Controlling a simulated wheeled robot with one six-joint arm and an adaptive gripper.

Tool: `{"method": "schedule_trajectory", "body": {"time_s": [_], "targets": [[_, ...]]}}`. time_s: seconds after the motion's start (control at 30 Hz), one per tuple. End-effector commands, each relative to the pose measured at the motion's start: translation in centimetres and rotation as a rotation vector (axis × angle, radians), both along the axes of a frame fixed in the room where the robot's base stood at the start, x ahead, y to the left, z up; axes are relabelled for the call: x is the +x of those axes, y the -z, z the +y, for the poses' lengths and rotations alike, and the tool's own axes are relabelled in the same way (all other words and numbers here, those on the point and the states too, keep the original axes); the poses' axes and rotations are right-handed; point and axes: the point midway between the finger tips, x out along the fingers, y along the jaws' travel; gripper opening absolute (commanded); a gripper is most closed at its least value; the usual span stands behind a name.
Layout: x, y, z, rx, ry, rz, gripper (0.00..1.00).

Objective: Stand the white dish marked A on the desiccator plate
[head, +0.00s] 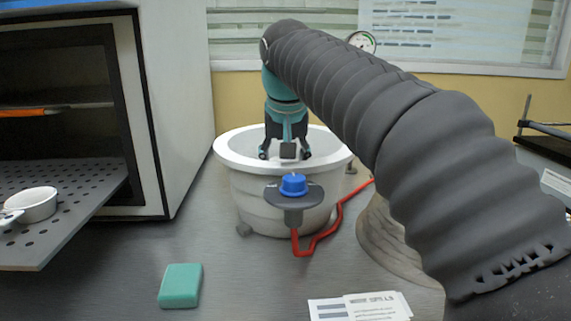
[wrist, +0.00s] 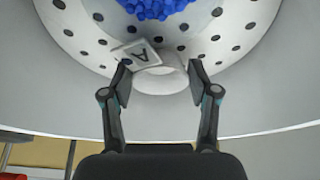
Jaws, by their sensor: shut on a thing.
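The white dish marked A (wrist: 160,80) is between my fingertips in the wrist view, with its tab lettered A pointing up and left. My gripper (wrist: 160,84) is shut on it; it also shows in the head view (head: 285,154), reaching down into the white desiccator (head: 240,176). The white desiccator plate (wrist: 100,65), dotted with dark holes, lies around and beyond the dish. I cannot tell whether the dish touches the plate. In the head view the dish cannot be made out inside the bowl.
Another white dish (head: 38,203) with a handle is on the oven's perforated shelf (head: 75,215). Blue beads (wrist: 155,8) show beyond the plate. A blue-knobbed valve (head: 293,185) with a red hose (head: 325,236) is at the front. A green block (head: 180,286) lies on the bench.

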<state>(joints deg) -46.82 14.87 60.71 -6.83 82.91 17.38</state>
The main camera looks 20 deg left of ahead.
Motion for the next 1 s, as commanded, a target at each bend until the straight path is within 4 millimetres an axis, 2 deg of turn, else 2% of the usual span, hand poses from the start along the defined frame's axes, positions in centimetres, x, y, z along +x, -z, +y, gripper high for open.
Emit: {"method": "schedule_trajectory", "body": {"time_s": [0.33, 0.37, 0.4, 0.47, 0.8, 1.0], "targets": [[0.0, 0.3, 0.0, 0.001, 0.001, -0.001, 0.26], [0.0, 0.3, 0.0, 0.001, 0.001, -0.001, 0.62], [0.0, 0.2, 0.0, 0.001, 0.001, -0.001, 0.72], [0.0, 0.2, 0.0, 0.001, 0.001, -0.001, 0.85], [0.0, 0.0, 0.0, 0.001, 0.001, -0.001, 0.85], [-0.5, -1.9, -0.3, 0.002, 0.000, -0.002, 0.85]]}}
